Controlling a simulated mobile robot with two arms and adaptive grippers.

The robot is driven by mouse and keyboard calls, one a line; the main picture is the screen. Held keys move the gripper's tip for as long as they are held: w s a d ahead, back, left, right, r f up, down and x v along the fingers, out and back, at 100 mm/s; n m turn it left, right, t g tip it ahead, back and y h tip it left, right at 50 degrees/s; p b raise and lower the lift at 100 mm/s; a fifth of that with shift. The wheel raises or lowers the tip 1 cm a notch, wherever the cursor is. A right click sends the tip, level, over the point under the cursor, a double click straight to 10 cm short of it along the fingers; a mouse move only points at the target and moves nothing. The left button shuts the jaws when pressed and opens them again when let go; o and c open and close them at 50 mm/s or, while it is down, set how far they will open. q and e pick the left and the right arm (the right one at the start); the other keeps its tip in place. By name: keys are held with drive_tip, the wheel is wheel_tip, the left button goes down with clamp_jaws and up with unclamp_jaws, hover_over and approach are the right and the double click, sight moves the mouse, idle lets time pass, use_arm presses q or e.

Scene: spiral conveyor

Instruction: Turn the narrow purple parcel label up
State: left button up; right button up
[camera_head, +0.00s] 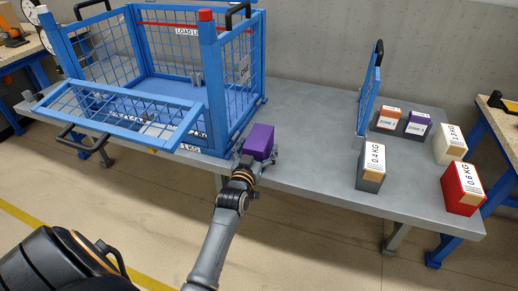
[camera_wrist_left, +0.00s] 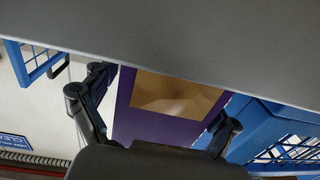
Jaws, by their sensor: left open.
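The narrow purple parcel (camera_head: 260,140) stands near the front edge of the grey table, beside the blue cage's right front post. Its faces in the head view are plain purple, with no label showing. My left gripper (camera_head: 248,160) is open at the parcel's near side. In the left wrist view the parcel (camera_wrist_left: 145,122) lies between the two spread fingers and shows a tan patch on one face. Whether a finger touches it, I cannot tell. My right gripper is not in view.
A blue mesh cage (camera_head: 210,90) fills the table's left, its front flap folded down. The table's middle is clear.

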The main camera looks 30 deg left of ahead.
use_arm(q)
drive_tip(key=shift+w+a, duration=0.2)
drive_tip(key=shift+w, duration=0.25)
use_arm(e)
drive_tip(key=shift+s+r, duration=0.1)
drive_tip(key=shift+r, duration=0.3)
use_arm(q)
drive_tip(key=c, duration=1.8)
drive_tip(key=shift+r, duration=0.4)
drive_tip(key=shift+w+f, duration=0.1)
